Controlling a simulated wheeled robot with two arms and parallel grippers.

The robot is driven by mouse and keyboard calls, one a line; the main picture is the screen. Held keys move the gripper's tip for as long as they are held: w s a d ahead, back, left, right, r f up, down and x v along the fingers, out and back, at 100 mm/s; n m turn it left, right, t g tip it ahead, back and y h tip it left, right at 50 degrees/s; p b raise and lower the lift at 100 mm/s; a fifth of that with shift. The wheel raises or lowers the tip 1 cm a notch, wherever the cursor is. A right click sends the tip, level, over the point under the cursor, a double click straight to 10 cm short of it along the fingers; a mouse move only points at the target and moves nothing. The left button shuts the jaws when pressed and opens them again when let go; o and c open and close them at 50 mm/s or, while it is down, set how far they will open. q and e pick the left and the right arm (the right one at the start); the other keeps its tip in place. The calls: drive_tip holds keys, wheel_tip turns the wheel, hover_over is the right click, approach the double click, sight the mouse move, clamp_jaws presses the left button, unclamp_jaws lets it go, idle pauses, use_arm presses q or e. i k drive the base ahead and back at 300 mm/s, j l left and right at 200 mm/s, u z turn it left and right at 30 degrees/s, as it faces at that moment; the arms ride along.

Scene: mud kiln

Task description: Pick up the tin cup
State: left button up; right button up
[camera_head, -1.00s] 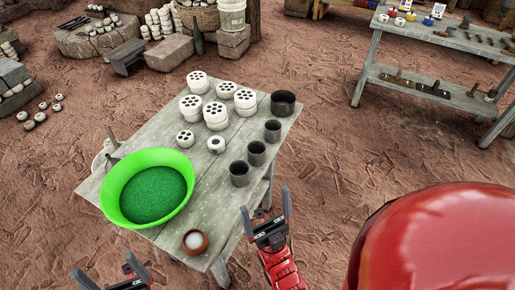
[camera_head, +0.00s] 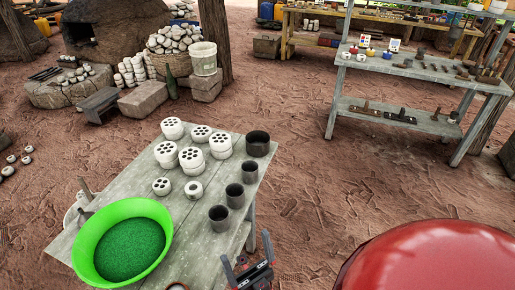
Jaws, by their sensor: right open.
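Three dark grey tin cups stand upright in a row along the right edge of the near table: the nearest cup (camera_head: 219,218), the middle cup (camera_head: 235,196) and the far cup (camera_head: 250,171). A wider dark pot (camera_head: 257,143) stands behind them at the far right corner. My right gripper (camera_head: 248,254) is at the bottom of the view, open and empty, just right of and nearer than the nearest cup, apart from it. My left gripper is out of view.
A green basin (camera_head: 123,241) with green grains fills the table's left front. White perforated pieces (camera_head: 192,158) are stacked at the back of the table (camera_head: 185,215). A shelf table (camera_head: 430,72) stands far right. Bare ground lies between.

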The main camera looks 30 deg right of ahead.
sight(249, 168)
drive_tip(key=i+l+z, duration=0.15)
drive_tip(key=l, duration=0.2)
drive_tip(key=i+l+z, duration=0.1)
drive_tip(key=l, duration=0.25)
drive_tip(key=i+l+z, duration=0.15)
drive_tip(key=i+l, duration=0.15)
drive_tip(key=i+z, duration=0.15)
drive_tip(key=i, duration=0.1)
